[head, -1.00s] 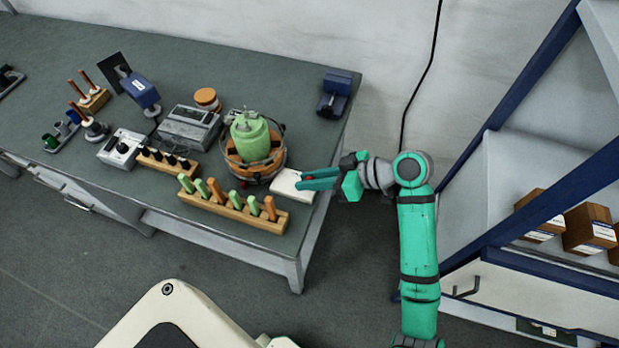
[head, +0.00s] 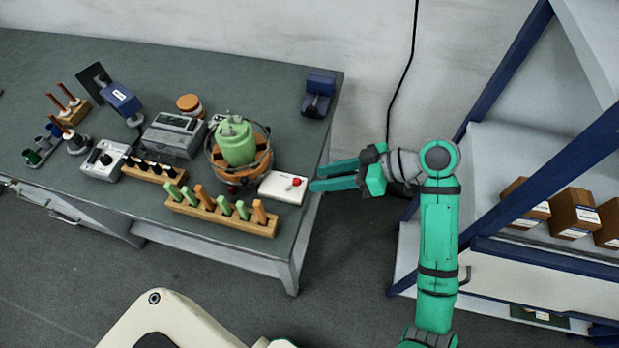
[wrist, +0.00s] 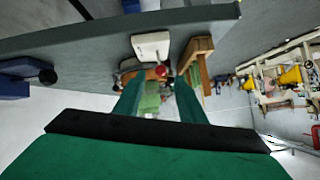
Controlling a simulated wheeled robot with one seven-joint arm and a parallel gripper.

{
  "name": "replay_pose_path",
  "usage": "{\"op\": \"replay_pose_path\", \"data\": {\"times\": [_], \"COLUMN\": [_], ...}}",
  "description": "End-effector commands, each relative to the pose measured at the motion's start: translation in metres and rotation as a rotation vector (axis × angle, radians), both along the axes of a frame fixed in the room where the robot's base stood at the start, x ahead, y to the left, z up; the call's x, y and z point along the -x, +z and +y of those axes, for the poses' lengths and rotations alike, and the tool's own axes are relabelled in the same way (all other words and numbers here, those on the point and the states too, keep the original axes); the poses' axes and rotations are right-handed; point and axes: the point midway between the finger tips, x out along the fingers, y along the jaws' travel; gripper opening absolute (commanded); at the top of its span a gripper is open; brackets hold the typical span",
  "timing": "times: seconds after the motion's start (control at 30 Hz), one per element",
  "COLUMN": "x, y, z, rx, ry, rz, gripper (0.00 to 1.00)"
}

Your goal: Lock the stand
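A round orange-brown stand (head: 222,166) with dark bars around it holds a green vessel (head: 238,145) on the table. Beside it at the table's right edge lies a white box (head: 275,187) with a red knob (head: 296,181) on top. My gripper (head: 314,179) is open and empty, just right of the white box and apart from it. In the wrist view the two green fingers (wrist: 158,92) are spread, with the green vessel (wrist: 149,103) visible between them. The white box (wrist: 151,44) and red knob (wrist: 161,71) show beyond. A dark red part (head: 232,189) sits low at the stand's front.
A wooden rack (head: 222,220) of green and orange pegs stands in front of the stand. A shelf (head: 520,160) with boxes rises at right.

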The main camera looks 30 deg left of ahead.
Motion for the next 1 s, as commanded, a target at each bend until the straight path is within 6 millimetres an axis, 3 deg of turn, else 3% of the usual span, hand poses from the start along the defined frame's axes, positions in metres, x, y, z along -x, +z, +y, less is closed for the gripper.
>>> {"op": "replay_pose_path", "data": {"times": [0.37,0.87,1.0], "x": [-0.012,-0.010,-0.012], "y": [0.016,0.016,0.015], "z": [-0.029,-0.024,-0.011], "rx": [-0.001,-0.001,-0.035], "ry": [-0.011,-0.002,-0.037], "rz": [0.000,0.001,0.003], "gripper": [0.37,0.37,0.37]}}
